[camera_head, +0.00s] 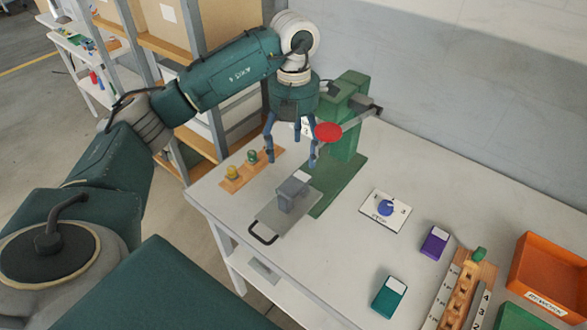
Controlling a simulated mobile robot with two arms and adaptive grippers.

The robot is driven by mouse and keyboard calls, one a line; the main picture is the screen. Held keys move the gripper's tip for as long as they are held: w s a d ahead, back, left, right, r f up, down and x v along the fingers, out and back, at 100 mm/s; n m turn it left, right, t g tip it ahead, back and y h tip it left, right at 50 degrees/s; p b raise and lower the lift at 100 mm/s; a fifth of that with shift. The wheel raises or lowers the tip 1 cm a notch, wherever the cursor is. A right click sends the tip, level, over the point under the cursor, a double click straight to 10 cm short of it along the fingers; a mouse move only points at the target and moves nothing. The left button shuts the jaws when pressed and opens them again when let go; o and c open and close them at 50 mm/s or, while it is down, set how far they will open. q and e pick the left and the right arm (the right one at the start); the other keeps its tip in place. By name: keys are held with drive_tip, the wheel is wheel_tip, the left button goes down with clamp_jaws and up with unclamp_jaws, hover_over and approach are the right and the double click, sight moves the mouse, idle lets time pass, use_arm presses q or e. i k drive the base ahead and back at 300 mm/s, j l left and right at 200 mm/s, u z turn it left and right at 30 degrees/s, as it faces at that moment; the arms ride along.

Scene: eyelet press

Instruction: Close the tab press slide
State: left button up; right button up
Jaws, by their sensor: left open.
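The green tab press (348,135) stands at the back of the white table, with a red knob (328,131) on its side lever. Its grey slide (268,215) sticks out toward the table's front edge, carries a grey block (292,192) and ends in a black loop handle (262,238). My left gripper (291,155) points down above and behind the grey block, in front of the press column. Its blue fingers are spread, with nothing seen between them. It hides part of the press. I do not see my right gripper.
A wooden strip with yellow and green knobs (243,170) lies left of the slide. A dial card (385,210), a purple box (434,242), a teal box (389,296), a numbered wooden rack (460,290) and an orange bin (550,270) are to the right. Shelves stand behind left.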

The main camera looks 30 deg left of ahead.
sight(281, 215)
drive_tip(key=k, duration=1.5)
